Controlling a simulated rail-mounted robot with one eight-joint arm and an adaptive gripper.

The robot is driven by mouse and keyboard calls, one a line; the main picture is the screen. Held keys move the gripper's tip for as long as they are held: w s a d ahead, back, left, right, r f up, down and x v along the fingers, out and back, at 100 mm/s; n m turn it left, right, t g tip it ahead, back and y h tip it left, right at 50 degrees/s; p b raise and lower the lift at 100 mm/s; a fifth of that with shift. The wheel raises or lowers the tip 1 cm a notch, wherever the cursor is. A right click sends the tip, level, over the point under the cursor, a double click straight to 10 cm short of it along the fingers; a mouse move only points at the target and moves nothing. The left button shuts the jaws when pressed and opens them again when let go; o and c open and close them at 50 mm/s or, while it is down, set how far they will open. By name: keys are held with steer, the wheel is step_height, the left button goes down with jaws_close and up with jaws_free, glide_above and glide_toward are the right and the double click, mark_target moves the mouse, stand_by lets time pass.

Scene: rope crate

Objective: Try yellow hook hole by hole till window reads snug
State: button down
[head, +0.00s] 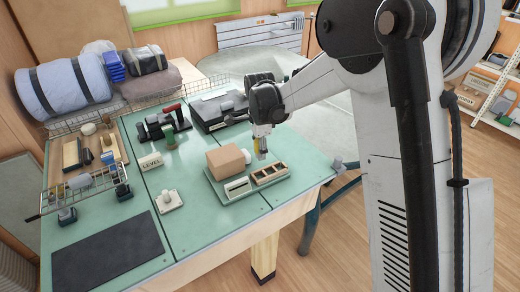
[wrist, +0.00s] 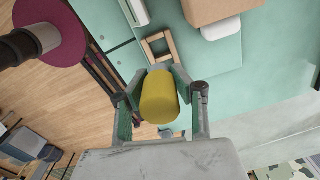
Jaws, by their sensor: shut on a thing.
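My gripper (head: 261,146) is above the table, just behind the small green tray (head: 228,199). It is shut on a yellow rounded piece (wrist: 159,98), seen between the fingers in the wrist view; no hook shape shows from here. A little yellow also shows at the gripper in the head view. On the tray are a wooden frame with several square openings (head: 269,173), a white piece with a dark slot (head: 237,187) and a tan block (head: 228,160). Part of the wooden frame (wrist: 158,46) shows ahead of the yellow piece. I cannot read any window text.
A white knob on a plate (head: 168,199), a LEVEL card (head: 151,161) and a dark mat (head: 108,252) lie to the left. A red-handled tool (head: 170,109) and a dark case (head: 220,109) stand behind. A wire-edged tray is far left.

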steer(key=shift+f, duration=0.1)
stand_by(0.3)
steer(key=b, duration=0.4)
glide_above(260, 170)
steer(key=s, duration=0.3)
steer(key=shift+w+f, duration=0.2)
steer(key=shift+f, duration=2.25)
steer(key=shift+f, duration=0.1)
steer(key=shift+f+b, duration=1.6)
steer(key=shift+f+b, duration=0.35)
steer(key=shift+b, duration=0.15)
steer(key=shift+r, duration=0.4)
steer(key=shift+f+b, duration=0.35)
steer(key=shift+f, duration=0.3)
stand_by(0.7)
steer(key=shift+r, duration=0.2)
